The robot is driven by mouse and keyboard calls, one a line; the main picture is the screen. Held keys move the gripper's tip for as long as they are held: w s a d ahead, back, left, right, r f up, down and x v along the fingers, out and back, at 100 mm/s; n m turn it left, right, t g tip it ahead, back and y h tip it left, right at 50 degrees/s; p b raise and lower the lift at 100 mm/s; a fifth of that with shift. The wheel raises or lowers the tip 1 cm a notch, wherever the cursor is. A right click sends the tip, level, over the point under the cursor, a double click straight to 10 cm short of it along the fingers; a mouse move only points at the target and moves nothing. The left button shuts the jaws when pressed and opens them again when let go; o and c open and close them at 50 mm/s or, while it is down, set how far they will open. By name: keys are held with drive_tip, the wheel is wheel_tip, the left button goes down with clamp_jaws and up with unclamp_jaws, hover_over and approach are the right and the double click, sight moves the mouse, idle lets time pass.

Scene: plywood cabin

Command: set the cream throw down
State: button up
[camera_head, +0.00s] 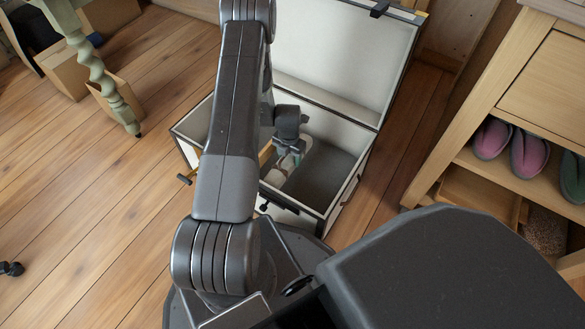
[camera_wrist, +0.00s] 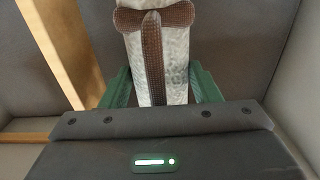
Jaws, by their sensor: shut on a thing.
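The cream throw (camera_wrist: 158,62) is a pale, textured bundle with a brown woven band tied around it. It runs up the wrist view between the green fingers of my gripper (camera_wrist: 150,88), which are shut on it from both sides. In the head view my gripper (camera_head: 290,152) is down inside an open white chest (camera_head: 312,212) with dark edges. The throw (camera_head: 277,175) shows there as a small pale patch beside the fingers. Most of it is hidden by my arm. I cannot tell whether it touches the chest's grey floor (camera_head: 325,170).
The chest's raised lid (camera_head: 345,50) stands behind my gripper. A wooden strip (camera_wrist: 62,55) lies left of the throw. A shelf unit (camera_head: 545,75) with slippers (camera_head: 491,138) stands at right. A turned green leg (camera_head: 100,75) and boxes (camera_head: 62,70) stand at left. Open plank floor lies left.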

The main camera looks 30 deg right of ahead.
sight(289, 165)
drive_tip(key=shift+f+b, duration=0.7)
drive_tip(key=shift+f, duration=1.8)
drive_tip(key=shift+f, duration=0.2)
drive_tip(key=o, duration=1.3)
wheel_tip(289, 165, up, 12)
drive_tip(key=p, duration=0.4)
drive_tip(key=shift+r, duration=0.2)
